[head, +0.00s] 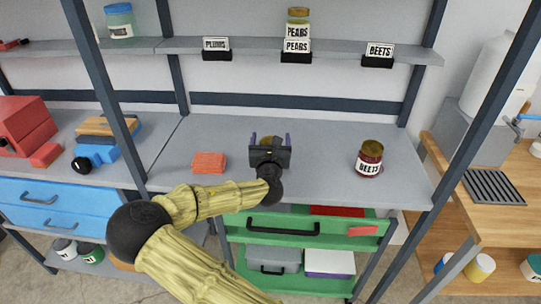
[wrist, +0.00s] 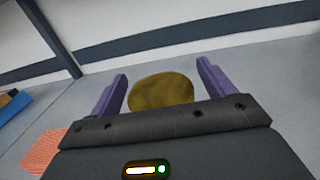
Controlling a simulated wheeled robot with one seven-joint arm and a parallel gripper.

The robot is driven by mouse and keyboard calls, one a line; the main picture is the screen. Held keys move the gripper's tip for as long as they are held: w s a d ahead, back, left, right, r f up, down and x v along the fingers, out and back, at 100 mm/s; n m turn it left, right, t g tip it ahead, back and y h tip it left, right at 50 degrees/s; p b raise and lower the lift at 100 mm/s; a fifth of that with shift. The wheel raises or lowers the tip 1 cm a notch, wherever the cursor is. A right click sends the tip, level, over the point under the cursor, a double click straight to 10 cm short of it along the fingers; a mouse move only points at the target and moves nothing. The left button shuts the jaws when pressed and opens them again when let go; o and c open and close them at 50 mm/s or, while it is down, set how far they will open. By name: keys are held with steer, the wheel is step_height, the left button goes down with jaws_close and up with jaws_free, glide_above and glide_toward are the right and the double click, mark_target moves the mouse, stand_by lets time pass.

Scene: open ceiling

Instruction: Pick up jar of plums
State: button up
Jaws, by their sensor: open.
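My gripper (head: 270,144) is over the grey workbench shelf, with its two purple fingers apart. In the wrist view, a round brownish-gold lid (wrist: 161,91) lies between the open fingers (wrist: 160,88), and no finger clearly touches it. The same lid shows just behind my gripper in the head view (head: 268,141). The jar's body and label are hidden by my gripper, so I cannot read what it holds. A "PLUMS" sign (head: 216,45) stands on the upper shelf with no jar above it.
A jar labelled beets (head: 369,160) stands to the right on the same shelf (head: 325,140). An orange-red stack (head: 209,162) lies to the left. A pears jar (head: 298,22) stands on the upper shelf above. A blue toy-like vehicle (head: 97,153) is farther left.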

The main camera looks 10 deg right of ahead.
steer(key=c, duration=1.5)
steer(key=shift+r, duration=0.1)
step_height(320, 180, up, 10)
steer(key=shift+f+p, duration=0.1)
steer(key=shift+p, duration=0.45)
